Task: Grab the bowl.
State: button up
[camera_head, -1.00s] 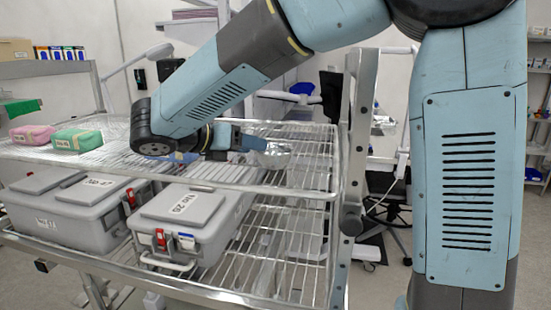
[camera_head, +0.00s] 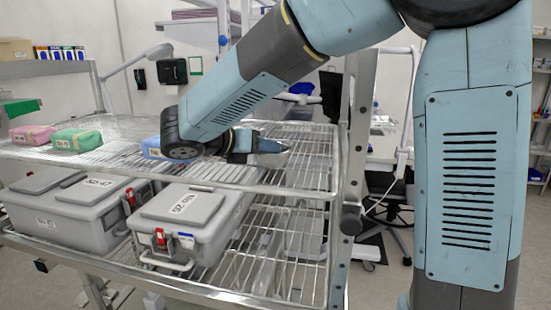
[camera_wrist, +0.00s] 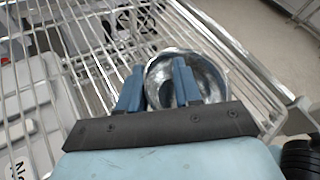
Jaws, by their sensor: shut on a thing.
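A shiny metal bowl (camera_wrist: 209,76) shows in the wrist view, over the wire shelf near its edge. My gripper (camera_wrist: 157,78) has one blue finger outside the bowl's left side and the other inside it, with the wall pinched between them. In the head view, my gripper (camera_head: 256,146) is at the bowl (camera_head: 272,158) above the upper shelf, and the arm hides part of it. I cannot tell whether the bowl still touches the shelf.
The wire rack's upper shelf (camera_head: 312,174) has free room at the right. A blue package (camera_head: 152,148), a green package (camera_head: 76,140) and a pink package (camera_head: 33,134) lie left of my gripper. Grey lidded boxes (camera_head: 185,222) stand on the lower shelf. A metal post (camera_head: 357,150) rises at the right.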

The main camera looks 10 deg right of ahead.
grip_shut()
